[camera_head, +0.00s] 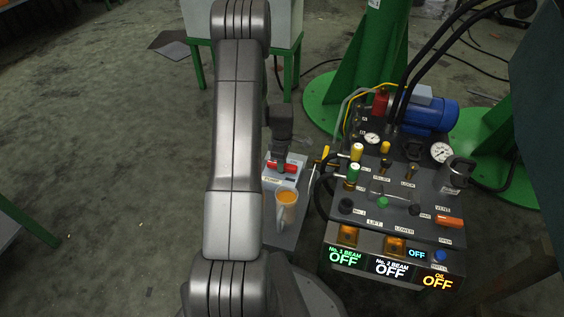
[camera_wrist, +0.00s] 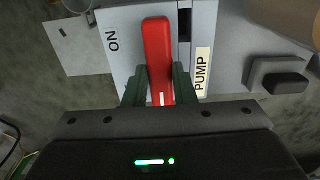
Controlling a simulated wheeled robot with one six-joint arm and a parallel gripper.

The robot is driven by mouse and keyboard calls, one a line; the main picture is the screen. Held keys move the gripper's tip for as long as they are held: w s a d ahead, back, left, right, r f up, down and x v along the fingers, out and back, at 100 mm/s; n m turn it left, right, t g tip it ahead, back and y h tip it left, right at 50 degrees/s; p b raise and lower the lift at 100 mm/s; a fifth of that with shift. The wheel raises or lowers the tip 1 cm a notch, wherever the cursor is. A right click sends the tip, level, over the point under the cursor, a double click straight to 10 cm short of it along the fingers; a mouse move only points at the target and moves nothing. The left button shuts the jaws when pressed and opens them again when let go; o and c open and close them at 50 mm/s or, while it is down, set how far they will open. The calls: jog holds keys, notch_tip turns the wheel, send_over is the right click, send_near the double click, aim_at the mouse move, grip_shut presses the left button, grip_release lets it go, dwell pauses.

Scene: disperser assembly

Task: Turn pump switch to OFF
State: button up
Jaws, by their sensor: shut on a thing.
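The pump switch is a red lever (camera_wrist: 157,58) on a grey switch box (camera_wrist: 205,18). In the wrist view, the lever runs from the top of the box down between the fingers of my gripper (camera_wrist: 160,86). The two dark green fingers are shut on its lower part. The ON label (camera_wrist: 113,41) is left of the lever's upper part, and the PUMP label (camera_wrist: 202,72) is on its right. Another label by the left finger is mostly hidden. In the head view, the red lever (camera_head: 290,168) shows under my gripper (camera_head: 281,160), partly covered by it.
To the right is the control panel (camera_head: 390,232) with valves, gauges, a blue motor (camera_head: 428,113) and lit OFF displays. Yellow-handled valve (camera_head: 322,160) stands close to the switch's right. Green posts stand behind.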

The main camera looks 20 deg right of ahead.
jog(key=o, duration=1)
notch_tip(320, 180, up, 14)
jog(key=p, duration=0.4)
jog(key=shift+f, duration=0.1)
notch_tip(320, 180, down, 14)
jog(key=b, duration=0.4)
